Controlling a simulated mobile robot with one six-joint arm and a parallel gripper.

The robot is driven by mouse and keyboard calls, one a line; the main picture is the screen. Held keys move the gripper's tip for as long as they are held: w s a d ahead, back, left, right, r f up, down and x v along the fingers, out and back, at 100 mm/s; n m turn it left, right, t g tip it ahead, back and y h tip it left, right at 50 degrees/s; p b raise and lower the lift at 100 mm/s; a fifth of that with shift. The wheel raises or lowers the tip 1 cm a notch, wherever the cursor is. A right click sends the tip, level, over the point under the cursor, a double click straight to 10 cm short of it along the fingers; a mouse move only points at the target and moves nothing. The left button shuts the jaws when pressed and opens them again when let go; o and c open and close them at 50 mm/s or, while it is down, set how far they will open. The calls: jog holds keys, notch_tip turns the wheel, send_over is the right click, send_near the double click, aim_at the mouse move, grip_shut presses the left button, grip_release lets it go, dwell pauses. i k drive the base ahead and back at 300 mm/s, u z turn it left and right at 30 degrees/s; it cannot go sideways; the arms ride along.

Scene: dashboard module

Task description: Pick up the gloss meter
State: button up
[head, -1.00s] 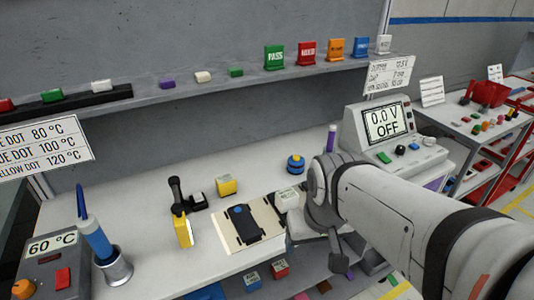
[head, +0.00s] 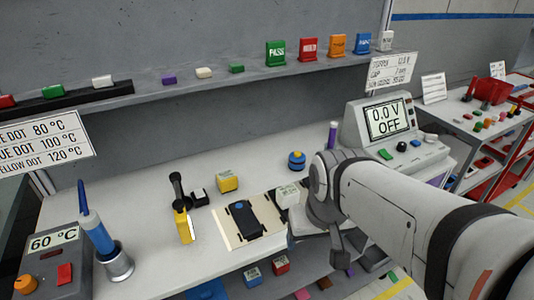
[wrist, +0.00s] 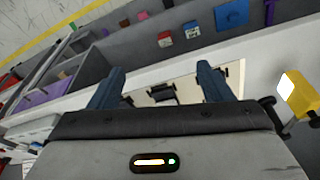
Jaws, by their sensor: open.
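No readable label marks the gloss meter, so I cannot tell for certain which item it is. A yellow, white-faced device (head: 183,226) stands at the bench front; it also shows at the right of the wrist view (wrist: 297,95). A yellow block (head: 228,182) and a pale labelled block (head: 287,195) sit farther back. A black car-shaped piece (head: 243,219) lies on a cream board (head: 270,213). In the wrist view my gripper (wrist: 160,82) is open and empty, its blue-grey fingers wide apart, with the board beyond. In the head view its fingertips are hard to make out.
A 0.0 V meter unit (head: 386,122) stands at the back right, with a blue-topped round item (head: 296,161) left of it. A 60 °C station (head: 54,262) and a metal cup (head: 117,265) occupy the left. Labelled blocks (head: 281,264) sit on a lower shelf.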

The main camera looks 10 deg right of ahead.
aim_at(286, 196)
jog(key=u, duration=1.65)
jog(key=k, duration=1)
jog(key=z, duration=1)
jog(key=i, duration=1)
jog(key=z, duration=0.05)
